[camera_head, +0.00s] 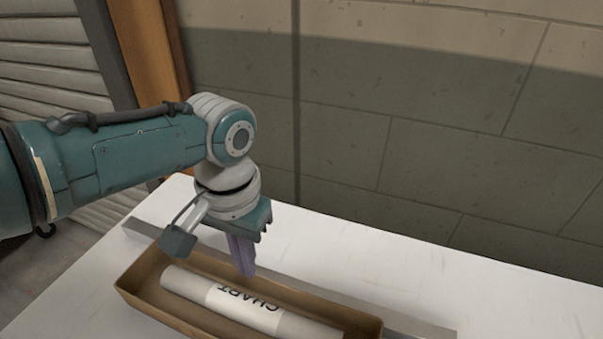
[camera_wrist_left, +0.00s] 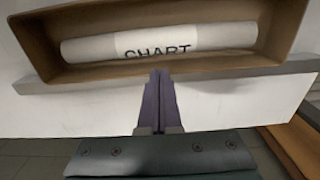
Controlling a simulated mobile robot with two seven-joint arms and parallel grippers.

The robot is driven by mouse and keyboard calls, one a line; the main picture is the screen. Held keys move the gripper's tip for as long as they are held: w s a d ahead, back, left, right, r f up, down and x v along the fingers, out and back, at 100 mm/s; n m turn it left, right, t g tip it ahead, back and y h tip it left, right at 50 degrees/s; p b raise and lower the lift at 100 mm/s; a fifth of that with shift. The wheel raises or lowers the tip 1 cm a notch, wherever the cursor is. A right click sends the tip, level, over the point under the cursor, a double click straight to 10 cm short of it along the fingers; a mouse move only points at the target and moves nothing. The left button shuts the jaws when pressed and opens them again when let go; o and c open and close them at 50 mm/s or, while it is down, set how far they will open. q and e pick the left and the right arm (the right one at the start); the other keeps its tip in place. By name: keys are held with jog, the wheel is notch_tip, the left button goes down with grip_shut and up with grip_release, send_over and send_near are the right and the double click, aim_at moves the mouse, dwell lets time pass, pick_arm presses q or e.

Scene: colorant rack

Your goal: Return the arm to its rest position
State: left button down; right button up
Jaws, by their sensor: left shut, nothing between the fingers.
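My left arm (camera_head: 130,155) reaches in from the left in the head view. My left gripper (camera_head: 246,272) points down beside the far long side of a brown tray, with its purple fingers shut and nothing between them. In the left wrist view the shut fingers (camera_wrist_left: 158,76) point toward the same tray. The gripper looks apart from the white roll, though the exact height above the table cannot be told. My right gripper is not in view.
The brown tray (camera_head: 124,285) holds a white roll (camera_head: 245,305) marked CHART; the tray also shows in the left wrist view (camera_wrist_left: 40,62). A grey strip (camera_head: 150,233) runs along the white table (camera_head: 480,290). A wall (camera_head: 430,130) stands behind. The table's right side is clear.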

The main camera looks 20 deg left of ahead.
pick_arm(q)
jog(key=shift+m+h, duration=0.5)
jog(key=shift+m, duration=0.2)
jog(key=s+d, duration=0.1)
jog(key=s+d+r+p, duration=0.1)
jog(key=s, duration=0.1)
jog(key=s+d+r+p, duration=0.1)
jog(key=d, duration=0.1)
jog(key=shift+s+d+r, duration=0.1)
jog(key=shift+s+r, duration=0.05)
jog(key=shift+r, duration=0.05)
jog(key=s+a+r+t+p, duration=0.2)
jog(key=s+a+r+t, duration=0.25)
jog(key=s+r, duration=0.95)
notch_tip(320, 180, up, 35)
jog(key=p, duration=3.5)
jog(key=shift+s+a+f+g+y+p, duration=0.2)
jog(key=shift+s+a+g+y+p, duration=0.15)
jog(key=shift+g+y+p, duration=0.1)
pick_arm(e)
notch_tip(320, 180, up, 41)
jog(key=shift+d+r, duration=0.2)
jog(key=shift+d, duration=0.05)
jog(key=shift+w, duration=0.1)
